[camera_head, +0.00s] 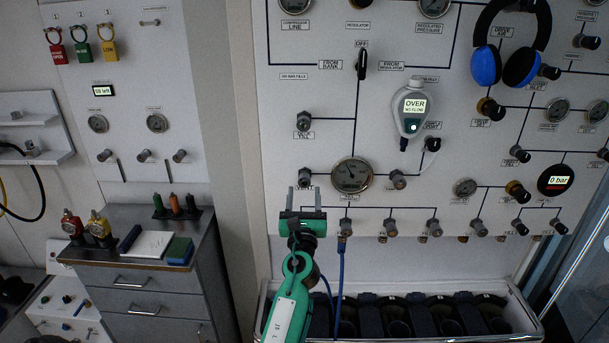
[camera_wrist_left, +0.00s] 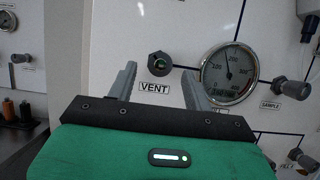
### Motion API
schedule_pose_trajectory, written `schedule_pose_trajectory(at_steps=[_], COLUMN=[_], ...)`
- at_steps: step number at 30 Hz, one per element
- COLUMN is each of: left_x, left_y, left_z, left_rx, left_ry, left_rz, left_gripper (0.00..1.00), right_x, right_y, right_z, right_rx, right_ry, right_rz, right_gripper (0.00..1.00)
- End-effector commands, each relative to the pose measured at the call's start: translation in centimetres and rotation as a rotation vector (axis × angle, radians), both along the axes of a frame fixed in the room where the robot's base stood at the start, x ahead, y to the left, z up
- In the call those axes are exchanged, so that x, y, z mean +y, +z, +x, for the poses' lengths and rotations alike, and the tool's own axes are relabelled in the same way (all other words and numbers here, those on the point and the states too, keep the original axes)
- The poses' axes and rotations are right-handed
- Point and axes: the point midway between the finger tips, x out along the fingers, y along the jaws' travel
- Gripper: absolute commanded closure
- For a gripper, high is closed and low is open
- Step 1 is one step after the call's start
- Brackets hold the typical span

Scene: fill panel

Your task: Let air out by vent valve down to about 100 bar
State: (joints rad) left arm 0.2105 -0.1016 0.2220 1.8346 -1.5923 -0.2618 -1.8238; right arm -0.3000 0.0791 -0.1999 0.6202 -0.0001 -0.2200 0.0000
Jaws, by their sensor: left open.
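The vent valve (camera_head: 304,178) is a small dark knob on the white panel, left of a round pressure gauge (camera_head: 352,175). In the left wrist view the vent knob (camera_wrist_left: 160,63) sits above its VENT label (camera_wrist_left: 154,88), framed between the fingertips. The gauge (camera_wrist_left: 229,75) there has its needle pointing up and slightly left; the exact reading is too small to tell. My left gripper (camera_head: 305,192) is open and empty, just in front of and a little below the knob, with no contact visible. My right gripper is not in view.
A SAMPLE knob (camera_head: 397,179) is right of the gauge, and a FILL knob (camera_head: 304,120) is above the vent. A row of valves runs below, with a blue hose (camera_head: 341,262) hanging from one. A handheld meter (camera_head: 411,108) and headphones (camera_head: 512,42) hang on the panel.

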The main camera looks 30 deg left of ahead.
Motion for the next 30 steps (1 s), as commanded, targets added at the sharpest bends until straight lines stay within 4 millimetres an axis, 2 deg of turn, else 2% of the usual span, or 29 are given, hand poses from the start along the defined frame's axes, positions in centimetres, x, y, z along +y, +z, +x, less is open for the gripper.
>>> schedule_pose_trajectory(at_steps=[3,9,21,22,28,30], left_x=[1.1,2.3,2.6,2.6,2.6,2.6], left_y=[1.2,1.9,2.1,2.0,2.0,2.0], left_z=[1.8,3.7,4.3,4.3,4.3,4.3], left_rx=[-0.001,0.0,0.0,0.0,0.0,0.0], left_ry=[0.0,-0.001,-0.001,-0.001,-0.001,-0.001], left_rz=[0.001,0.0,0.0,0.0,0.0,0.0], left_gripper=[0.49,0.49,0.49,0.51,0.9,0.93], right_x=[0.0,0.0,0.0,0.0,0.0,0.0], right_y=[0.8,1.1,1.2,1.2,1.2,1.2], right_z=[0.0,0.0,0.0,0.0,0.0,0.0], right_rx=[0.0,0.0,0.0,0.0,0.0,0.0], right_ry=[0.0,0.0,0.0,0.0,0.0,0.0], right_rz=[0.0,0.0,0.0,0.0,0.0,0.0], right_gripper=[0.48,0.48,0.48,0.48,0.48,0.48])
